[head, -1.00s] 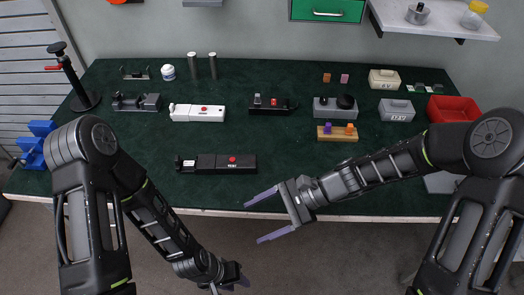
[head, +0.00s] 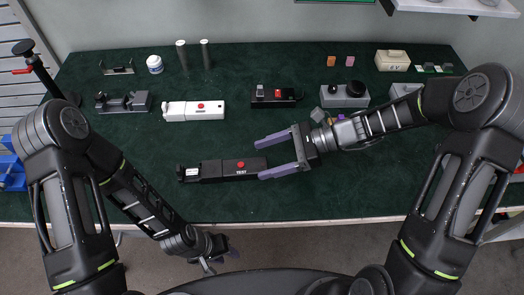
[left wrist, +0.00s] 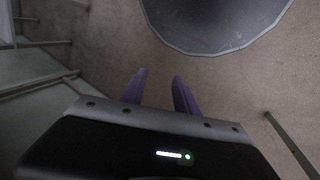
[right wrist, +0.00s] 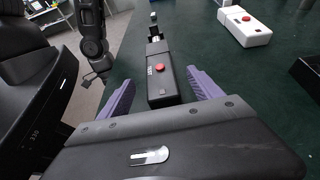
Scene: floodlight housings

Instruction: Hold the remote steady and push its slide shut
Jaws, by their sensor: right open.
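The black remote (head: 215,171) lies on the dark green bench mat near its front edge. It has a red button, a "TEST" label and a raised piece at its left end. My right gripper (head: 260,160) is open, its purple fingers around the remote's right end. In the right wrist view the remote (right wrist: 160,85) sits between the open fingers (right wrist: 160,77), with a gap on each side; I cannot tell the fingers' height above the mat. My left gripper (head: 224,262) hangs low in front of the bench, open and empty. It also shows in the left wrist view (left wrist: 160,76).
A white device with a red button (head: 195,111) lies behind the remote. A black device (head: 274,97) and a grey block with a black knob (head: 345,95) stand further right. Two dark cylinders (head: 182,57) stand at the back. The mat left of the remote is clear.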

